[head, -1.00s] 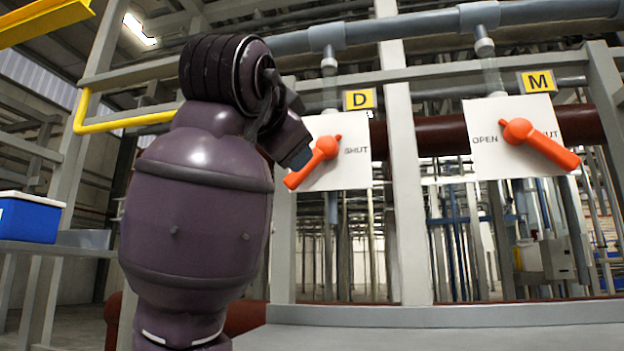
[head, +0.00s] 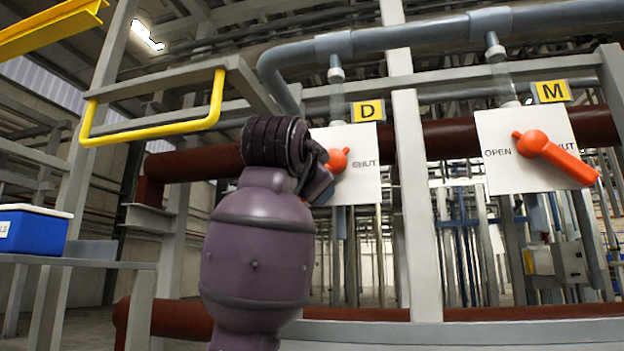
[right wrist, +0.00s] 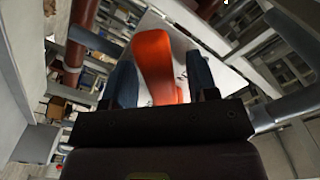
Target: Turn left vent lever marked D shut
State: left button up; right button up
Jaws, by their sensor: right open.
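The orange lever D (head: 338,160) sits on a white plate (head: 362,188) under a yellow D tag (head: 367,111). Its hub shows in the head view, with SHUT printed to the right. My wrist hides its handle and the plate's left side. In the right wrist view the orange handle (right wrist: 157,62) lies between the two blue-grey fingers of my right gripper (right wrist: 160,80). The fingers are open, one on each side, with narrow visible gaps; I see no clear grip. My left gripper is not in view.
A second orange lever (head: 556,158), tagged M, is on a plate to the right, its handle pointing down right. A grey post (head: 415,210) stands between the plates. A yellow rail (head: 155,128) juts at left. A blue box (head: 32,230) sits on a left table.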

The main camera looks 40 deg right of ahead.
jog(key=shift+w+d, duration=0.2)
jog(key=shift+d, duration=0.05)
grip_shut()
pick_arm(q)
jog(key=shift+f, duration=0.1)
pick_arm(e)
jog(key=shift+f, duration=0.1)
